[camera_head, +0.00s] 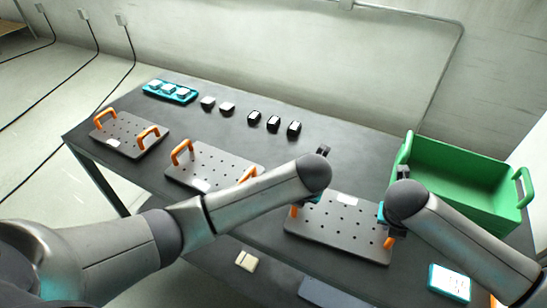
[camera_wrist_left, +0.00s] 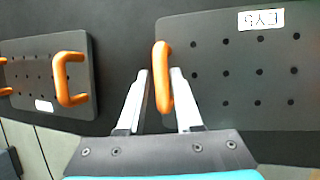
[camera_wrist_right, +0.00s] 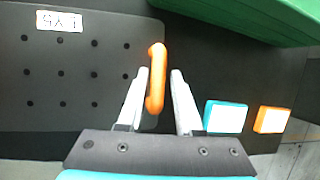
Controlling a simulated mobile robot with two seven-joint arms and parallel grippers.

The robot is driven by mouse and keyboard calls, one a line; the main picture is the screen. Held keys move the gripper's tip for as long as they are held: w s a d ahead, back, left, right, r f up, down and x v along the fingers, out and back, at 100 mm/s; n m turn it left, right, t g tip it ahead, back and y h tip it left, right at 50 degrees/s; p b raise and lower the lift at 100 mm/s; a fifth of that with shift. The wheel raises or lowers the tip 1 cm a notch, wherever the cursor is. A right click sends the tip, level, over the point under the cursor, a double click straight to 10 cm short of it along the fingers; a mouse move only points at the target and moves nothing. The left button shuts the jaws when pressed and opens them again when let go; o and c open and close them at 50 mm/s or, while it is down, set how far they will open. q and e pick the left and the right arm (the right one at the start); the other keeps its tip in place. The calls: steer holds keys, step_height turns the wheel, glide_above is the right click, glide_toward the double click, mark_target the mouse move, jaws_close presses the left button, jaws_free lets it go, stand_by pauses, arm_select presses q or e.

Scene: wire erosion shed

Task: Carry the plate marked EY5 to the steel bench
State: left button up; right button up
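The plate marked EY5 (camera_head: 338,230) is a dark grey plate with rows of holes, lying flat on the dark table (camera_head: 325,155). Its label also shows in the left wrist view (camera_wrist_left: 261,19) and the right wrist view (camera_wrist_right: 59,21). It has an orange handle at each end. My left gripper (camera_wrist_left: 160,72) is open, its fingers on either side of the plate's left handle (camera_wrist_left: 162,77). My right gripper (camera_wrist_right: 160,72) is open around the right handle (camera_wrist_right: 156,78), with a gap visible to one finger. My left forearm hides part of the table in the head view.
Two similar plates with orange handles, a middle one (camera_head: 212,168) and a far-left one (camera_head: 128,134), lie on the table. A green crate (camera_head: 470,175) stands close at the right. A teal tray (camera_head: 170,91) and several small blocks sit along the back. A teal-framed card (camera_head: 449,283) lies front right.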

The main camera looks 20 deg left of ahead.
arm_select(q)
steer(key=shift+o, duration=1)
steer(key=shift+d, duration=0.1)
arm_select(e)
steer(key=shift+o, duration=1)
steer(key=shift+a, duration=0.1)
arm_select(q)
steer(key=shift+r, duration=0.1)
arm_select(e)
steer(key=shift+r, duration=0.15)
arm_select(q)
steer(key=v, duration=1.1)
steer(key=shift+s+r, duration=0.2)
steer(key=shift+r, duration=0.15)
arm_select(e)
steer(key=v, duration=1.2)
